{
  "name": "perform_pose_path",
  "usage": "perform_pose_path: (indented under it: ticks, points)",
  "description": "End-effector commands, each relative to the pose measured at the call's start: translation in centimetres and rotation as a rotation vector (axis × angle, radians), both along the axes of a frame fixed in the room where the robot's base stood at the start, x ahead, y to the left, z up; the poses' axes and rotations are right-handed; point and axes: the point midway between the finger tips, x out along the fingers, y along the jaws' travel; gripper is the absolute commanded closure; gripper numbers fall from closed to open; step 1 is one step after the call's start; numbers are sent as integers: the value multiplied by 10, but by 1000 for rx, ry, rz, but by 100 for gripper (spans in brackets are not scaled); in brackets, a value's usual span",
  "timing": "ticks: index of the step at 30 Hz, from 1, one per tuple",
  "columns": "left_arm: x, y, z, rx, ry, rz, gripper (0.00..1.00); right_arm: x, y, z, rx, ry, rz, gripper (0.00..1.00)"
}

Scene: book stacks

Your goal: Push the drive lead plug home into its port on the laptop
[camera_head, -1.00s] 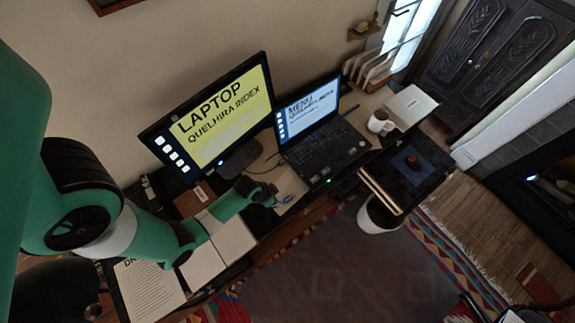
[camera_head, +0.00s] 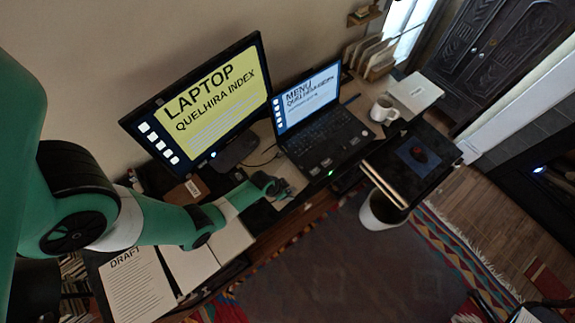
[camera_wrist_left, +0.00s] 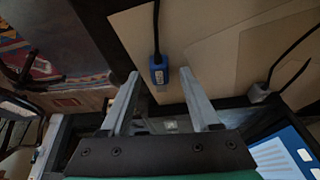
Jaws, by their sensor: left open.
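The open black laptop (camera_head: 327,139) stands on the desk, its screen lit with a menu page. My left gripper (camera_head: 284,192) is over the desk just left of the laptop's front left corner. In the left wrist view its two fingers (camera_wrist_left: 160,74) are open and apart. A blue plug (camera_wrist_left: 158,72) on a black cable appears between the fingertips, with a gap on each side. It lies over a tan surface, and I cannot tell its height above it. The laptop's port is not visible. In the head view the gripper hides the plug. My right gripper is not in view.
A grey plug (camera_wrist_left: 258,93) on another black cable lies to the right in the wrist view. A monitor (camera_head: 205,105) stands behind my left arm. Papers (camera_head: 138,285) lie at the desk's near left. A white mug (camera_head: 383,109) stands right of the laptop.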

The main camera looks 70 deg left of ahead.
Motion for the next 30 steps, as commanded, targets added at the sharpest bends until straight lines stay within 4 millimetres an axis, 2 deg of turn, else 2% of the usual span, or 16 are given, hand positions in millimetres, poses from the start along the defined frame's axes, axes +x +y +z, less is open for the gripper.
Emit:
perform_pose_path:
  ticks: [2, 12, 24, 30]
  points:
    - [0, 0, 1, 0, 0, 0, 39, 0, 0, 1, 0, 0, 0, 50]
    - [0, 0, 1, 0, 0, 0, 100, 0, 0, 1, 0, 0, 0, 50]
    - [0, 0, 2, 0, 0, 0, 100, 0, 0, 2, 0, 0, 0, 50]
    - [0, 0, 21, 1, -2, 0, 100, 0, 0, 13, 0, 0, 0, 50]
